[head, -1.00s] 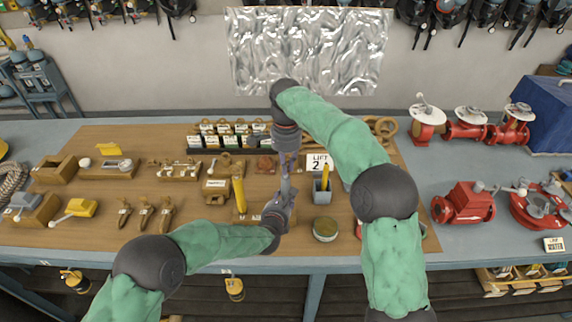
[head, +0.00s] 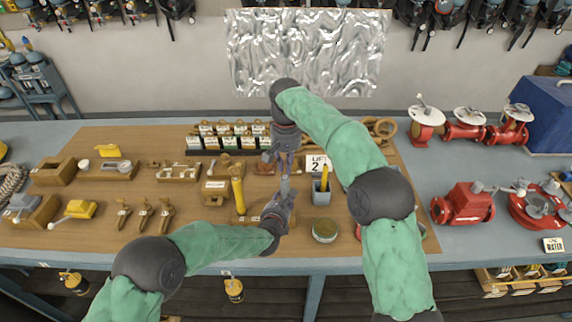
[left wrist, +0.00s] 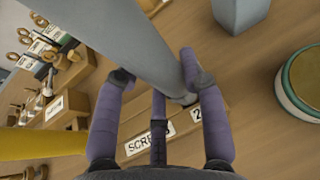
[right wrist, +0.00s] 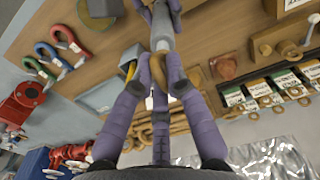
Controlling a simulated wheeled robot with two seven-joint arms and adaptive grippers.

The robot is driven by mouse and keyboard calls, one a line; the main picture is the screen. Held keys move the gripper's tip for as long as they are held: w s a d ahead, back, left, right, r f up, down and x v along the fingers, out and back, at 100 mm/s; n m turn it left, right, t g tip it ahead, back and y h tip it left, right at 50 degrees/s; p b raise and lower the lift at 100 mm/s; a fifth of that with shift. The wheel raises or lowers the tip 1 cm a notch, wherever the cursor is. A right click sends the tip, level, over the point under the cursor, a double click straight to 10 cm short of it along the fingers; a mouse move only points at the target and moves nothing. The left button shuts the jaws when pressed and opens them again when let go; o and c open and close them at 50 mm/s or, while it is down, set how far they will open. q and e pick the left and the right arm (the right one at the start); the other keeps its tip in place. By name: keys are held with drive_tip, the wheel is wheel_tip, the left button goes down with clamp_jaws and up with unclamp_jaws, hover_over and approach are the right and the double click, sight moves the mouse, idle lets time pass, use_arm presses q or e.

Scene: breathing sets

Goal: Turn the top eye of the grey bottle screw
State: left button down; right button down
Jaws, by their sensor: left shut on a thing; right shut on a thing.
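The grey bottle screw (head: 285,187) stands roughly upright over the front middle of the wooden board. My left gripper (head: 277,208) is shut around its lower part. In the left wrist view its grey body (left wrist: 125,35) runs between my left fingers (left wrist: 155,75), above a base labelled SCREW. My right gripper (head: 284,160) comes from above and is shut at the top end. In the right wrist view the grey body (right wrist: 160,25) leads into my right fingers (right wrist: 158,85), which largely hide the top eye.
A yellow upright tool (head: 238,192) stands just left of the bottle screw. A grey holder with a yellow pencil-like piece (head: 321,194) and a round tin (head: 325,230) are close on the right. A row of labelled hooks (head: 228,138) is behind.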

drive_tip(key=n, duration=0.2)
drive_tip(key=f+n, duration=0.1)
drive_tip(key=n, duration=0.1)
drive_tip(key=shift+f+n, duration=0.1)
drive_tip(key=shift+n, duration=0.2)
drive_tip(key=n, duration=0.4)
drive_tip(key=shift+w+n, duration=0.1)
drive_tip(key=shift+n, duration=0.2)
drive_tip(key=n, duration=0.4)
drive_tip(key=shift+n, duration=0.3)
drive_tip(key=shift+a+n, duration=0.1)
drive_tip(key=shift+n, duration=1.8)
drive_tip(key=shift+w, duration=0.1)
drive_tip(key=c, duration=1.2)
unclamp_jaws()
drive_tip(key=shift+r, duration=0.3)
